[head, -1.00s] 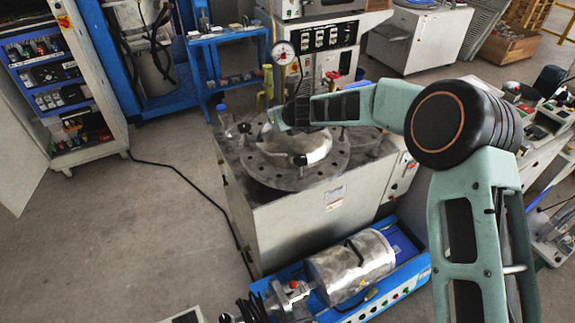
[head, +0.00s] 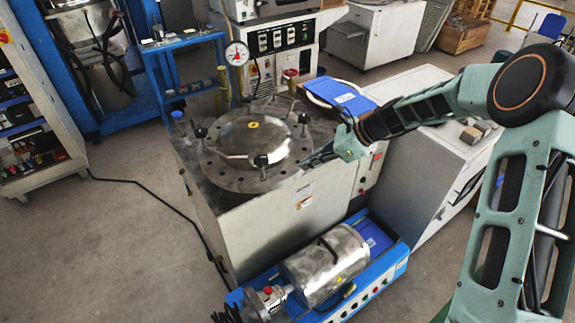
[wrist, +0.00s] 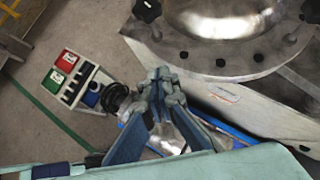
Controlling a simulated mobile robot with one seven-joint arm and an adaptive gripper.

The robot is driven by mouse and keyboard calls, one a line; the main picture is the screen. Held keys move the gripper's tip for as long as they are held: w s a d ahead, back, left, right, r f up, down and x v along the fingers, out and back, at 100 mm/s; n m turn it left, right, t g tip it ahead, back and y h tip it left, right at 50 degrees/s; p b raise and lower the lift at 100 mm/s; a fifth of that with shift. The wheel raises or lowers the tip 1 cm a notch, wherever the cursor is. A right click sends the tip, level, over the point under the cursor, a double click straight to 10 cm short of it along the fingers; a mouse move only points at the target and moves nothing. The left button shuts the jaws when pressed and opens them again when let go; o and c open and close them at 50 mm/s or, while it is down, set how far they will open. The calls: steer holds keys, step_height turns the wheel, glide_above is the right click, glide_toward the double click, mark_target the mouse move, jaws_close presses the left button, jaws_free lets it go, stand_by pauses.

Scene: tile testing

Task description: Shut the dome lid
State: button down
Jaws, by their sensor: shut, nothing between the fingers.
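The dome lid (head: 245,136) is a shiny metal dome with a small yellow mark on top. It lies level, looking seated on the round bolt-holed flange (head: 228,180) of the grey test chamber (head: 262,235). Black knobs (head: 260,160) stand around its edge. In the wrist view part of the dome lid (wrist: 215,18) shows at the upper right. My gripper (head: 308,162) is beside the flange, to the right of the dome and apart from it, pointing left. In the wrist view my gripper (wrist: 160,76) has its fingertips together, with nothing between them.
A dial gauge (head: 237,55) rises behind the chamber. A motor unit on a blue base (head: 327,263) sits on the floor in front. A white cabinet (head: 425,175) and a blue panel (head: 340,95) are on the right. Open floor lies to the left.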

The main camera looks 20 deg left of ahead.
glide_toward(265, 176)
step_height(265, 176, down, 4)
steer(key=a, duration=0.2)
steer(key=shift+s+a+r+p, duration=0.2)
steer(key=shift+s+a+p, duration=0.1)
steer(key=shift+s+p, duration=0.05)
steer(key=shift+a, duration=0.7)
